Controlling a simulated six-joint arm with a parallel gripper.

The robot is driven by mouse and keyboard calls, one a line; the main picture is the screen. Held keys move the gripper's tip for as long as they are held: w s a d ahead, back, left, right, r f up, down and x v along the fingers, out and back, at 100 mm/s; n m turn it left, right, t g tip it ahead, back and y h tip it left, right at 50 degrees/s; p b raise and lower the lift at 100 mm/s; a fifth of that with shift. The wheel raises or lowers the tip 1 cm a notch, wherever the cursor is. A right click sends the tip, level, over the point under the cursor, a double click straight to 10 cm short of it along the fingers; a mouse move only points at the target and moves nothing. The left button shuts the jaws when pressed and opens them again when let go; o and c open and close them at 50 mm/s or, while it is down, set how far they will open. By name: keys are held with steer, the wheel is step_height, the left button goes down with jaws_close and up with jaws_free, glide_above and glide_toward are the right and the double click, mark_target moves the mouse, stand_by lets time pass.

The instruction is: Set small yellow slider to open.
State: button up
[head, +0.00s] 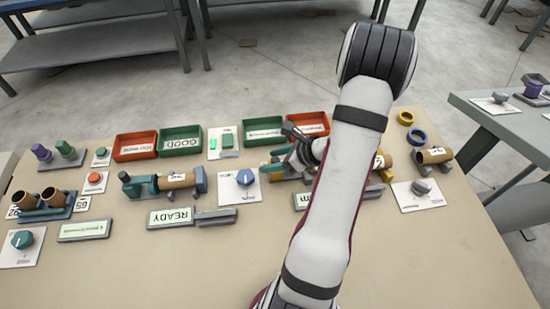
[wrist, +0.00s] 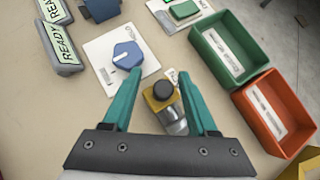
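A small yellow block (wrist: 153,104) with a dark round knob on top shows in the wrist view between my fingers. A silver cylinder (wrist: 175,126) adjoins it. It looks like part of a winding fixture, but I cannot tell if it is the slider or how it is set. My gripper (wrist: 160,74) is open, with its two teal fingers on either side of the block and a visible gap to it. In the head view my gripper (head: 272,160) is over the middle of the table, and my arm hides much of the fixture beneath.
A blue knob on a white plate (wrist: 126,55) is just left of my fingers. A green bin (wrist: 232,45) and a red bin (wrist: 270,110) stand to the right. A READY sign (head: 170,217) lies on the table. The table's front (head: 150,275) is clear.

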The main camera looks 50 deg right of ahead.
steer(key=shift+d, duration=0.1)
steer(key=shift+s+r, duration=0.25)
steer(key=v, duration=1.5)
steer(key=w+a+r+n+g+y, duration=0.2)
steer(key=w+a+n+g, duration=0.15)
steer(key=a+n, duration=0.6)
steer(key=w+a+r+n+g+y, duration=0.2)
steer(key=w+a+r+n+g, duration=0.3)
steer(key=a, duration=0.8)
steer(key=s+a+f+n+h, duration=0.1)
steer(key=s+a+n+h, duration=0.2)
steer(key=s+a+n, duration=0.6)
steer(key=a+n, duration=0.1)
steer(key=n, duration=0.4)
steer(key=shift+s+a+f+h, duration=0.3)
steer(key=shift+a+f, duration=0.1)
